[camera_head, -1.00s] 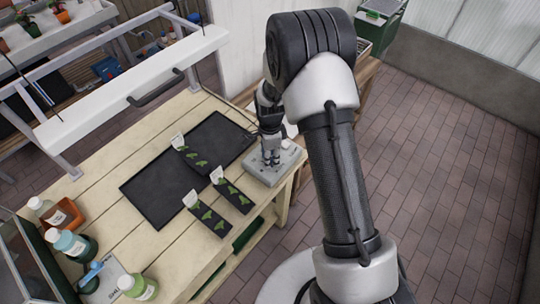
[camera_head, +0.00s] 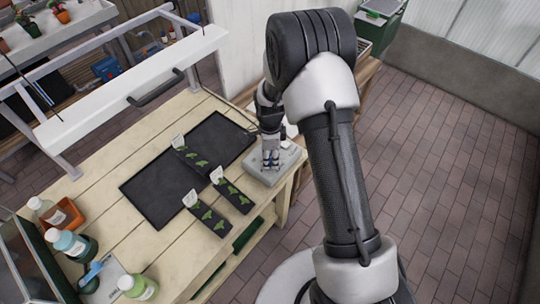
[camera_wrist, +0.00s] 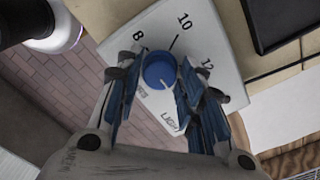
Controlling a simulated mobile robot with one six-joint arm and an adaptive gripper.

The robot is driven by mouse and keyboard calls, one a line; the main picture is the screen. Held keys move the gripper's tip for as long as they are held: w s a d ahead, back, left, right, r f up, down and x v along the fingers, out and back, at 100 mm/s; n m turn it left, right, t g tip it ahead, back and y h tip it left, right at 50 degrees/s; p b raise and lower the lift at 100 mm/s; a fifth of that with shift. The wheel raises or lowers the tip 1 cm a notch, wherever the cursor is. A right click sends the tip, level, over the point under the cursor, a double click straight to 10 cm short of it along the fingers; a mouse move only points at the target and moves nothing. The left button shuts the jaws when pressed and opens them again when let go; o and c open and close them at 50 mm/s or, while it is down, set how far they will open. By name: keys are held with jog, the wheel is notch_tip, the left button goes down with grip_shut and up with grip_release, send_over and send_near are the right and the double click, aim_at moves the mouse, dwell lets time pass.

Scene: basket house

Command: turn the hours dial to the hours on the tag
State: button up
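The hours dial is a blue round knob (camera_wrist: 160,72) on a pale box (camera_wrist: 205,35) marked 8, 10 and 12, with a black line near the 10. A pale mark shows on the knob's lower part. In the wrist view, my gripper (camera_wrist: 160,78) has a blue-padded finger on each side of the knob. I cannot tell whether the fingers press on it. In the head view, my gripper (camera_head: 270,158) is down at the grey box (camera_head: 262,178), and the knob is hidden. White tags (camera_head: 216,175) stand in the seedling trays; their writing is too small to read.
A black tray (camera_head: 160,192) lies on the wooden bench (camera_head: 130,245) left of the box. Small dark seedling strips (camera_head: 230,197) lie on and beside it. Bottles (camera_head: 68,243) stand at the bench's left end. A white lamp bar (camera_head: 130,88) runs above the back.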

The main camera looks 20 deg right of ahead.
jog(key=shift+o, duration=1.2)
jog(key=shift+r, duration=0.1)
notch_tip(320, 180, up, 12)
